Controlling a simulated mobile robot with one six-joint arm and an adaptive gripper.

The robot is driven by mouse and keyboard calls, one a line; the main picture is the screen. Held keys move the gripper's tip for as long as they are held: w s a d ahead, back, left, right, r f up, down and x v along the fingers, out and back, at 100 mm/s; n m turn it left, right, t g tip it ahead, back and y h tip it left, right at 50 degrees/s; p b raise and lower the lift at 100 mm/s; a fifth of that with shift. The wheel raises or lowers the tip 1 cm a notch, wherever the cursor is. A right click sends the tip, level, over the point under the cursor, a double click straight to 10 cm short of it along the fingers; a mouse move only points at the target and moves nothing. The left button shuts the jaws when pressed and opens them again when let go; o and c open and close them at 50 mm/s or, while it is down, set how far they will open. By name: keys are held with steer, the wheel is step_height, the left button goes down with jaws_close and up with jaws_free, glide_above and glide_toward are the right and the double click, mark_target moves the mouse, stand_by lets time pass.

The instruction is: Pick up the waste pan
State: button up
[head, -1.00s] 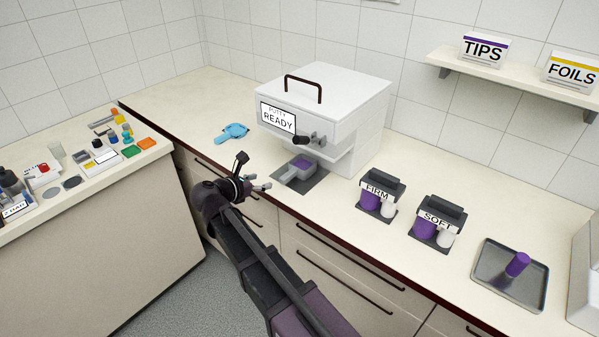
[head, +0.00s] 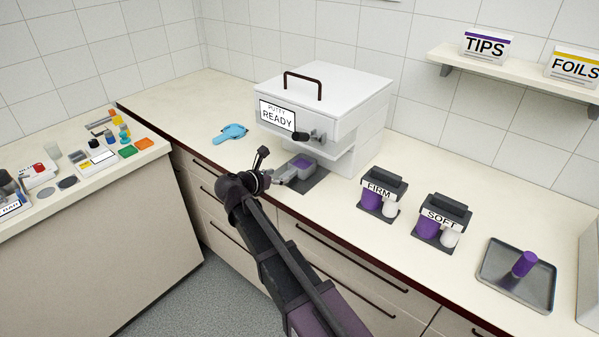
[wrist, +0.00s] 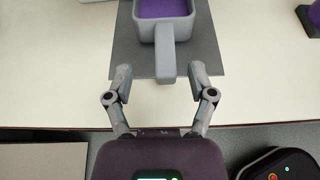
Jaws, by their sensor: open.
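The waste pan (head: 304,163) is a small grey square pan with purple content and a grey handle toward the counter's front edge. It sits on a dark grey mat (head: 308,183) under the front of the white putty machine. In the wrist view the pan (wrist: 189,27) is at the top, its handle (wrist: 166,62) pointing down toward my gripper. My gripper (wrist: 159,75) is open, with one finger on each side of the handle's end and a gap on both sides. In the head view my gripper (head: 275,169) is at the counter's front edge, partly covering the handle.
The white machine (head: 345,100), labelled READY, stands over the mat. A blue scoop-like item (head: 231,132) lies to its left. FIRM (head: 381,193) and SOFT (head: 441,221) cartridge holders and a grey tray (head: 500,283) with a purple cylinder stand to the right.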

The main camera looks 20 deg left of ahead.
mark_target(288, 173)
steer(key=shift+d+f+b+x, duration=0.1)
steer(key=shift+b+x, duration=0.35)
steer(key=shift+x, duration=0.55)
steer(key=shift+d+f+b+x, duration=0.15)
steer(key=shift+b+x, duration=0.3)
steer(key=shift+x, duration=0.5)
steer(key=shift+w+d+f, duration=0.15)
steer(key=shift+w+d, duration=0.15)
steer(key=shift+w, duration=0.15)
jaws_close()
